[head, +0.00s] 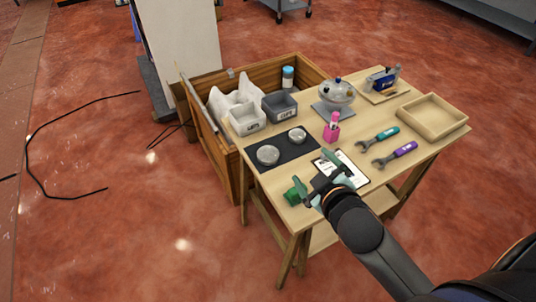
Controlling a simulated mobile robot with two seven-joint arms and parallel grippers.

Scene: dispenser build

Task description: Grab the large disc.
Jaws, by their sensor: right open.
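Two round metallic discs lie on a black mat (290,157) on the wooden table. The large disc (268,155) is at the mat's left front, and the small disc (297,135) is farther back and to the right. My right gripper (312,169) is open and empty over the table's near side, right of and nearer than the large disc, apart from it. Its arm comes in from the lower right. My left gripper is not in view.
A clipboard (352,172) lies partly behind my right gripper, and a green object (292,197) sits beside it. A pink holder (332,131), two wrenches (377,139) (395,155), grey bin (279,107), white bin (246,119) and wooden tray (433,117) stand around. A wooden crate (226,160) adjoins the table.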

